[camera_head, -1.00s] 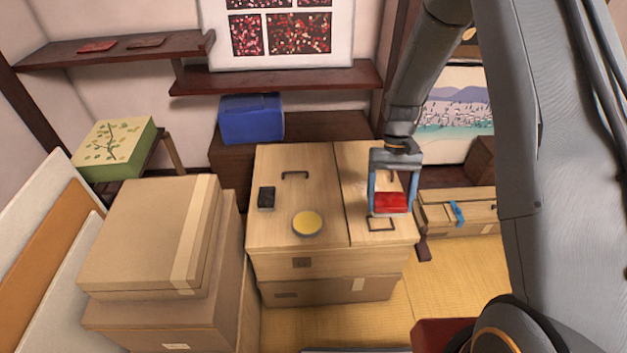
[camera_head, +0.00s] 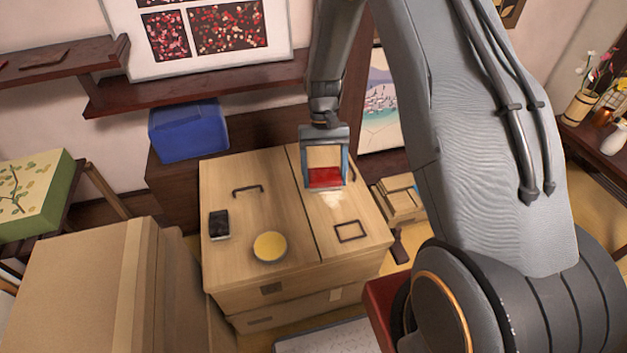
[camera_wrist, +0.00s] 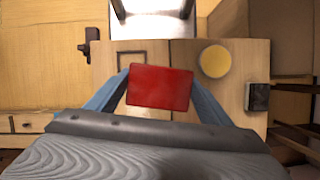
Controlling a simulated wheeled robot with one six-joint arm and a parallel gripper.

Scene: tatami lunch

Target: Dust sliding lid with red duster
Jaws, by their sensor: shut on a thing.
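My gripper (camera_head: 325,176) is shut on the red duster (camera_head: 325,179), a flat red block between its blue-grey fingers. The red duster also shows in the wrist view (camera_wrist: 160,88). It is over the narrower right-hand lid panel (camera_head: 371,237) of a pale wooden chest; I cannot tell whether it touches the wood. A whitish dusty patch (camera_head: 333,199) shows on this panel just in front of the duster. A dark rectangular frame handle (camera_head: 350,231) lies nearer the panel's front. Another dark handle is partly hidden beside the gripper's right finger.
The wide left panel (camera_head: 240,220) holds a yellow round dish (camera_head: 270,246), a small black object (camera_head: 219,225) and a dark handle (camera_head: 248,189). A blue box (camera_head: 188,131) stands behind. Cardboard boxes (camera_head: 85,285) stand front left. A dark shelf (camera_head: 200,85) crosses the wall behind.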

